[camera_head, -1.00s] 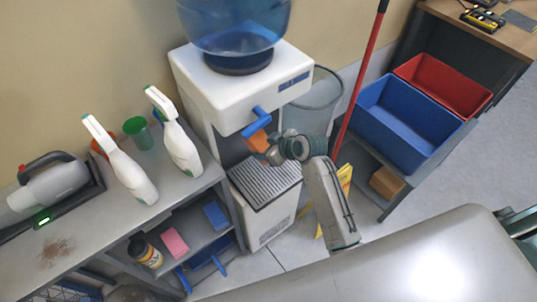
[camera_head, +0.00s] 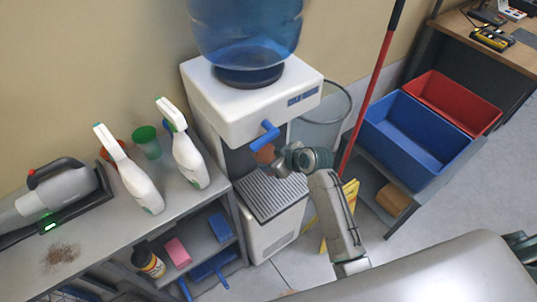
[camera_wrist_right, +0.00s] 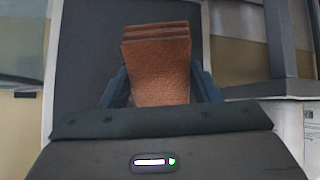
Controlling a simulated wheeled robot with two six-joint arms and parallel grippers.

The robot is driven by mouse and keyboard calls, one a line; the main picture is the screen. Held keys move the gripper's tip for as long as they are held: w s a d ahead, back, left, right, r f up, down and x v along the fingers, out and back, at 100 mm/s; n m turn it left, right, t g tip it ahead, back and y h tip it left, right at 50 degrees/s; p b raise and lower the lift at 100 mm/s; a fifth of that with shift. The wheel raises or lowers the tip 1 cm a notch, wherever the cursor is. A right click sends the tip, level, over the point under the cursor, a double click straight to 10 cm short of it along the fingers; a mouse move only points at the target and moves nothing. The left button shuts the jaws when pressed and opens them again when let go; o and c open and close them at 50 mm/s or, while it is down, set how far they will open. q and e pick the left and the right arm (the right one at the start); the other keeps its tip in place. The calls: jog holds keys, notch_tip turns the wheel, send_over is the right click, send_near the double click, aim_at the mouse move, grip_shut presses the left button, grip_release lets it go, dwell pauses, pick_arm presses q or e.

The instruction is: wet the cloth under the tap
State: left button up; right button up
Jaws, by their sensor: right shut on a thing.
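A white water dispenser (camera_head: 227,113) with a large blue bottle stands against the wall in the head view. Its blue tap (camera_head: 265,136) sticks out at the front above a ribbed drip tray (camera_head: 270,192). My right gripper (camera_head: 275,160) is at the tap, shut on a brown-orange folded cloth (camera_head: 263,153). The cloth is just below the tap lever; I cannot tell whether they touch. In the right wrist view the cloth (camera_wrist_right: 158,75) stands between the two fingers. No water stream can be made out. My left gripper is not in view.
A grey shelf (camera_head: 105,225) on the left holds two spray bottles (camera_head: 190,160), a green cup (camera_head: 147,143) and a handheld vacuum (camera_head: 60,188). A blue bin (camera_head: 410,135) and a red bin (camera_head: 455,100) stand right, beyond a red-handled pole (camera_head: 372,90).

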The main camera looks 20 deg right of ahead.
jog(key=s+p, duration=0.3)
jog(key=s, duration=0.4)
jog(key=shift+s+a, duration=0.15)
jog(key=shift+a, duration=0.05)
jog(key=shift+r, duration=0.1)
dwell(1.2)
jog(key=s+r+p, duration=0.4)
jog(key=s+p, duration=0.1)
jog(key=shift+a+p, duration=0.15)
jog(key=shift+p, duration=0.2)
dwell(0.4)
